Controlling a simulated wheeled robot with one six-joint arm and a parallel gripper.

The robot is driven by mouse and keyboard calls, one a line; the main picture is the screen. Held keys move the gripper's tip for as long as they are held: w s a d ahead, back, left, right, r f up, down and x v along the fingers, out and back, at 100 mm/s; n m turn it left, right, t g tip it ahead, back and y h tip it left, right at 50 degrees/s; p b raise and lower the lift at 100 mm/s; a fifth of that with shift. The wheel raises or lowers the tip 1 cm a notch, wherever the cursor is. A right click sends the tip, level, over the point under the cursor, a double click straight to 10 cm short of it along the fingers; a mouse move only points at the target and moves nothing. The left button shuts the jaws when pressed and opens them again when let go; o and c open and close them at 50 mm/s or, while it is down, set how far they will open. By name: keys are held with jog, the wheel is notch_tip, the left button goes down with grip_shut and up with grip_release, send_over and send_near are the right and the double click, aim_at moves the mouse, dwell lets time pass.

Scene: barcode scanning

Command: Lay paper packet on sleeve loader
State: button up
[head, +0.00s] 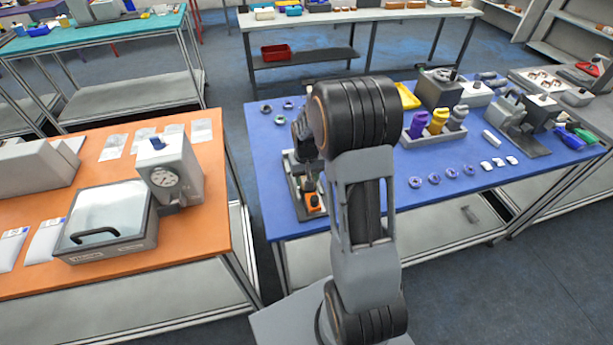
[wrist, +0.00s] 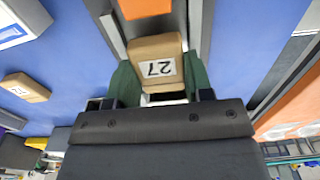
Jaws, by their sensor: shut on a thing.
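A brown paper packet (wrist: 157,52) with a white label reading 27 sits between the green fingers of my gripper (wrist: 160,75) in the wrist view. The gripper is shut on it. The packet is over a grey device with side rails (wrist: 198,30) and an orange block (wrist: 145,7), which I take for the sleeve loader. In the head view this device (head: 293,184) stands at the left end of the blue table, with my wrist above it. My arm hides part of it, and the packet is not clear there. Whether the packet touches the device I cannot tell.
A second brown block (wrist: 25,87) lies on the blue table (head: 270,150). Blue rings (head: 415,182), bottles in a holder (head: 418,122) and a yellow tray (head: 408,97) are farther right. The orange table (head: 190,245) with a clear-lidded box (head: 110,212) stands left, across a gap.

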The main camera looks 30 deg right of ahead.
jog(key=shift+f+b, duration=0.55)
jog(key=shift+f, duration=0.1)
jog(key=o, duration=1)
jog(key=shift+a, duration=0.15)
jog(key=shift+c, duration=0.2)
jog(key=shift+o, duration=0.4)
jog(key=shift+s, duration=0.1)
jog(key=shift+f, duration=0.1)
notch_tip(320, 180, up, 14)
jog(key=s+a+r+n+t, duration=0.1)
jog(key=s+a, duration=0.3)
jog(key=s, duration=0.4)
jog(key=s+a+r+n+t, duration=0.1)
jog(key=s+a+r+t, duration=0.2)
jog(key=s+a, duration=0.2)
jog(key=s, duration=0.3)
jog(key=shift+r, duration=0.35)
